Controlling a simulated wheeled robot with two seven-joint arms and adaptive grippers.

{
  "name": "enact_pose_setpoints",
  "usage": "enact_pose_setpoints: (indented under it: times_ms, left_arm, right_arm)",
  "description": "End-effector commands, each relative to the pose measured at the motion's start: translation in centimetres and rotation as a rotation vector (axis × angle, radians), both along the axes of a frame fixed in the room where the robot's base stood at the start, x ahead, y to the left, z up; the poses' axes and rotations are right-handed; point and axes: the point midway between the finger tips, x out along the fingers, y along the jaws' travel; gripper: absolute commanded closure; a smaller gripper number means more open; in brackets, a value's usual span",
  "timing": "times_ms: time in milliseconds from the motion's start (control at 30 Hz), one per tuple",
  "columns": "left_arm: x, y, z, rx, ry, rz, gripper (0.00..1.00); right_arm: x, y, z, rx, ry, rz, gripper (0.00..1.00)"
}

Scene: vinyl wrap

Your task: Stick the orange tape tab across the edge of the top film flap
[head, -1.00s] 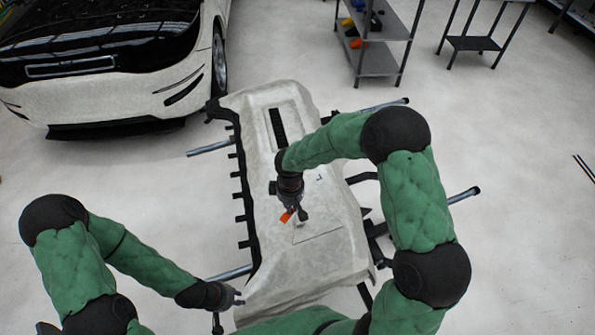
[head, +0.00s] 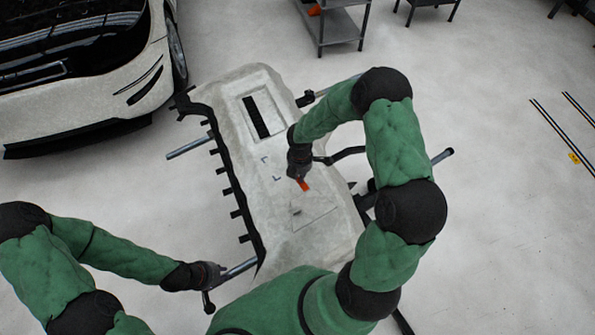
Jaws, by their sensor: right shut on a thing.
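The orange tape tab (head: 303,185) shows at the tip of my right gripper (head: 300,179), which is shut on it over the middle of the film-covered panel (head: 232,120). I cannot tell whether the tab touches the film. A thin-lined flap outline (head: 312,222) with a small dark mark lies on the panel below the tab. Small dark corner marks (head: 277,178) lie to the left of the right gripper. My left gripper (head: 218,275) is at the panel's lower left, beside a grey stand bar; its fingers are too small to read.
The panel rests on a stand with grey bars (head: 188,146) sticking out at the sides. Black tabs line its left edge. A white car (head: 120,90) stands at upper left and a grey shelf (head: 340,28) at the top.

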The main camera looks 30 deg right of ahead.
Motion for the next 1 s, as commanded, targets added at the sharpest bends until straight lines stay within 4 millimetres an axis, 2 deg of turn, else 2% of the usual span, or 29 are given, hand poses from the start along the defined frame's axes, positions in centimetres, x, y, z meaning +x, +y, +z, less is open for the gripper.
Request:
enact_pose_setpoints:
  times_ms: [600,800,1000]
  left_arm:
    - [0.0,0.0,-4.8,0.0,0.0,0.0,0.78]
    - [0.0,0.0,-5.5,0.0,0.0,0.0,0.78]
    - [0.0,0.0,-5.5,0.0,0.0,0.0,0.78]
  right_arm:
    - [0.0,0.1,-6.0,0.0,0.002,-0.002,1.0]
    - [0.0,0.1,-6.9,0.0,0.001,-0.003,1.0]
    - [0.0,0.1,-6.9,0.0,0.001,-0.003,1.0]
